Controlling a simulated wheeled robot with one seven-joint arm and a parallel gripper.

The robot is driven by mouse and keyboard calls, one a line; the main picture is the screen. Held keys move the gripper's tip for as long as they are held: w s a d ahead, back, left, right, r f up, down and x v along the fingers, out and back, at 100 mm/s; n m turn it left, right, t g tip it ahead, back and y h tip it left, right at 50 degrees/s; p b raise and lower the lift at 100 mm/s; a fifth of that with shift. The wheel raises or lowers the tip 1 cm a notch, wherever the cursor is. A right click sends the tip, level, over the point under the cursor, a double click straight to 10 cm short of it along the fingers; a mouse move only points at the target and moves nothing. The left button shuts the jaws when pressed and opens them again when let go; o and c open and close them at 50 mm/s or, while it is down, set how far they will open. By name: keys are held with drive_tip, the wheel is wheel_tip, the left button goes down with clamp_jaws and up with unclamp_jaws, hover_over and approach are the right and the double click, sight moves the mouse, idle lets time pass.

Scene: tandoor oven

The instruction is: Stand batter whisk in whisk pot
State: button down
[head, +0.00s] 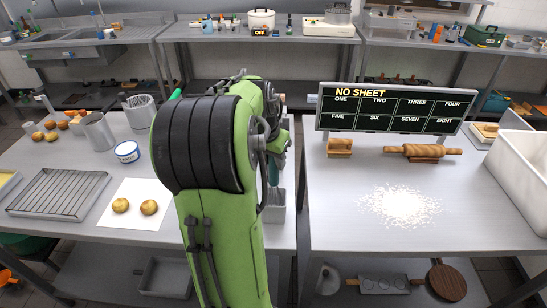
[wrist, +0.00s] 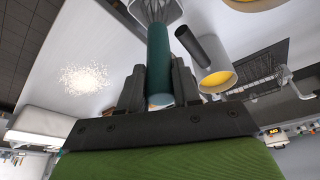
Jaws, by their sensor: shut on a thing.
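The batter whisk (wrist: 160,65) has a dark teal handle and a pale wire head at the top edge of the wrist view. My gripper (wrist: 160,85) is shut on its handle. In the head view my green arm hides the gripper and most of the whisk. I cannot tell for sure which vessel is the whisk pot; an upright grey metal cylinder (head: 98,132) stands on the left table. Beside the whisk in the wrist view is a pale pot (wrist: 216,76) with yellow inside and a dark rod-like handle over it, apart from my gripper.
The right table has flour (head: 403,205), a rolling pin (head: 422,151) and a sign board (head: 388,107).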

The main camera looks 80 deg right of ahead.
drive_tip(key=shift+f, duration=0.3)
unclamp_jaws()
idle(0.3)
drive_tip(key=shift+r, duration=0.15)
drive_tip(key=s+p+v, duration=0.1)
drive_tip(key=p+v, duration=0.5)
drive_tip(key=v, duration=0.2)
drive_tip(key=shift+w+r, duration=0.45)
drive_tip(key=shift+w, duration=0.05)
idle(0.6)
drive_tip(key=shift+a, duration=0.15)
idle(0.3)
